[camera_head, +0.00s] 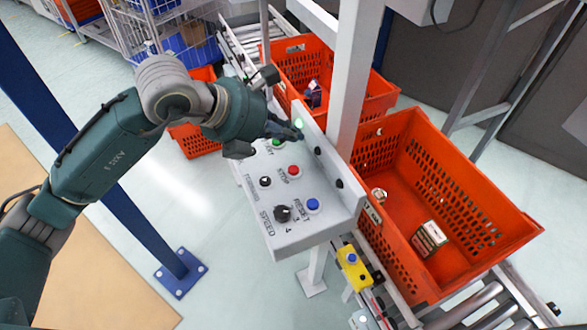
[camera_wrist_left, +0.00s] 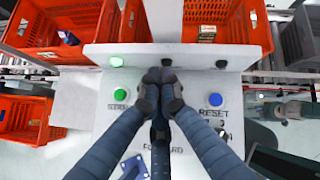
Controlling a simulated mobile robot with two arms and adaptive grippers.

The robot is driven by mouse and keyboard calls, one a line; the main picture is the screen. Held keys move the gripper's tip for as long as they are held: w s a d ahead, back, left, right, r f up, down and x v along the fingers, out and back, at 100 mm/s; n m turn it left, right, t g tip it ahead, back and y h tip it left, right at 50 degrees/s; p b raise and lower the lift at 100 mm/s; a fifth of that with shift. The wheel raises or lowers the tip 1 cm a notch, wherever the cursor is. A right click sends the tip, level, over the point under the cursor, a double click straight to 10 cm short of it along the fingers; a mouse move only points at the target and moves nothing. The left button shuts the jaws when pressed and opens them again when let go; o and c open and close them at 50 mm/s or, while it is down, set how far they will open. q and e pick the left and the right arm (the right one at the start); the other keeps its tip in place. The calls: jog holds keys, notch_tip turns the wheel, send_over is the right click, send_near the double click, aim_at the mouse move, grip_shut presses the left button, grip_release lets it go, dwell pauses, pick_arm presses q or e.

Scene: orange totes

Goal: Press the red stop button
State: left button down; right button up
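The red stop button (camera_head: 294,171) sits on the sloped grey control panel (camera_head: 337,222), between the green start button (camera_head: 277,143) and the blue reset button (camera_head: 313,205). My left gripper (camera_head: 293,133) is over the panel's upper part, near the green button in the head view. In the left wrist view, its fingers (camera_wrist_left: 160,75) are drawn together with nothing between them. They lie between the green button (camera_wrist_left: 120,96) and the blue button (camera_wrist_left: 215,99) and hide the red button there. Contact with the panel cannot be told.
A black speed knob (camera_head: 283,213) and a small selector knob (camera_head: 265,182) share the panel. A raised back plate (camera_head: 330,160) with a lit green lamp (camera_head: 299,122) edges it. Orange totes (camera_head: 460,190) and a white post (camera_head: 352,75) stand behind.

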pick_arm(q)
jog(key=b, duration=0.4)
send_over(291, 171)
notch_tip(291, 171, down, 7)
jog(key=shift+r, duration=0.2)
jog(key=shift+w+f+b, duration=0.1)
jog(key=shift+f+b, duration=0.35)
jog(key=shift+f, duration=0.05)
dwell(0.5)
jog(key=shift+f, duration=0.1)
jog(key=shift+f+b, duration=0.1)
jog(key=shift+b, duration=0.2)
jog(key=shift+f+b, duration=0.2)
jog(key=shift+b, duration=0.1)
jog(key=shift+f+b, duration=0.5)
jog(key=shift+b, duration=0.05)
dwell(0.4)
jog(key=shift+r, duration=0.1)
jog(key=shift+r+p, duration=0.45)
jog(key=shift+r, duration=0.35)
